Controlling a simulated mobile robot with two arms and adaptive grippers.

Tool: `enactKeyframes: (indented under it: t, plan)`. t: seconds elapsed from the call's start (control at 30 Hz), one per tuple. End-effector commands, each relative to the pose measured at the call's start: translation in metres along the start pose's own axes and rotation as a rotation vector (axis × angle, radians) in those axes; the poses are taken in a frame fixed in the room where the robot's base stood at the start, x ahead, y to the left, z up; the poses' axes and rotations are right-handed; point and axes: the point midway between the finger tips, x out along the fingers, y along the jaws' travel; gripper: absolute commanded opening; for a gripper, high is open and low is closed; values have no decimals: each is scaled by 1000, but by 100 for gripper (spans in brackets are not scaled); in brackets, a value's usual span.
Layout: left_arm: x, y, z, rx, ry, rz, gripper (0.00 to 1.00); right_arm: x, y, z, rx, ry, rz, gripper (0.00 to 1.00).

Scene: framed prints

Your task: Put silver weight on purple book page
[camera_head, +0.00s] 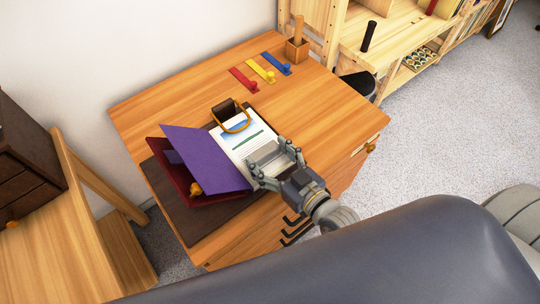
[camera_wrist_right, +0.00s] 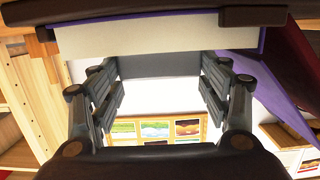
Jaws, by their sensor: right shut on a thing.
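The purple book (camera_head: 205,155) lies open on a dark mat (camera_head: 200,226) on the wooden desk. Its white printed page (camera_head: 240,143) faces up, to the right of a raised purple leaf. My right gripper (camera_head: 275,163) is over the lower right of the page, shut on the silver weight (camera_head: 268,158), a grey block between its fingers. In the right wrist view, the weight (camera_wrist_right: 168,66) spans between the fingers, near the purple-edged page (camera_wrist_right: 155,38). Whether the weight touches the page cannot be told. My left gripper is not in view.
A dark block with a yellow loop (camera_head: 227,110) stands at the page's top. Red, yellow (camera_head: 262,70) and blue knobbed strips lie at the desk's back, near a wooden holder (camera_head: 297,49). A dark red cover (camera_head: 177,172) is under the purple leaf. The desk's right is clear.

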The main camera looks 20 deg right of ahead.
Motion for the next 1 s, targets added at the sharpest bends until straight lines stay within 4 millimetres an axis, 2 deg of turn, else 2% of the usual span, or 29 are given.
enactKeyframes:
  t: [0.23, 0.27, 0.33, 0.37, 0.8, 1.0]
  plan:
    - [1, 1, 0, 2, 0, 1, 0, 0, 0, 1, 0, 3, 0, 35]
    - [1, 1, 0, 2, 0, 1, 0, 0, 0, 3, 0, 0, 0, 73]
    - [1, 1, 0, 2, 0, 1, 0, 0, 0, 2, 0, 0, 0, 88]
    - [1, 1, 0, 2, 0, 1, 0, 0, 0, 2, 0, 0, 0, 90]
    - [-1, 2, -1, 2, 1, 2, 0, 0, 0, -2, 1, 1, 0, 90]
    - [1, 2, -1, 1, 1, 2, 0, -23, 0, 1, 0, -3, 0, 90]
